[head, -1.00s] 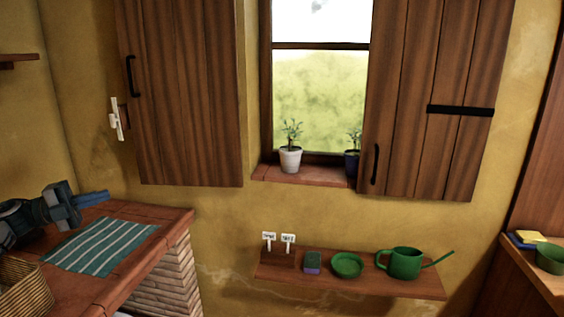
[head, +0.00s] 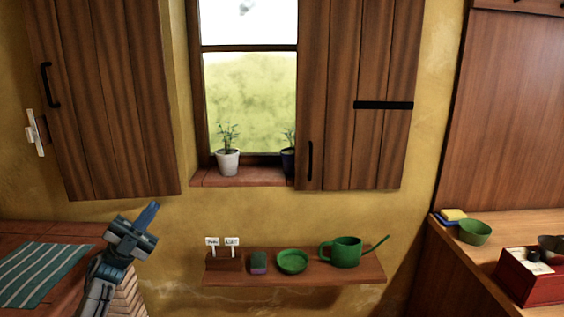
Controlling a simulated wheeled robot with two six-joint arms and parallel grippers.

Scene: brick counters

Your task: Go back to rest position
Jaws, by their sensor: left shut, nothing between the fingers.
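My left gripper (head: 148,217) shows at the lower left of the head view, raised in front of the brick counter's right edge. Its blue fingers are together and hold nothing. It points up and to the right, apart from the wall shelf. My right gripper is not in view.
The brick counter (head: 60,232) at left bears a striped cloth (head: 38,273). A wall shelf (head: 330,278) holds a green watering can (head: 346,252), a green dish (head: 292,261) and small markers. A wooden counter (head: 488,250) at right bears a green bowl (head: 474,231) and red box (head: 533,287).

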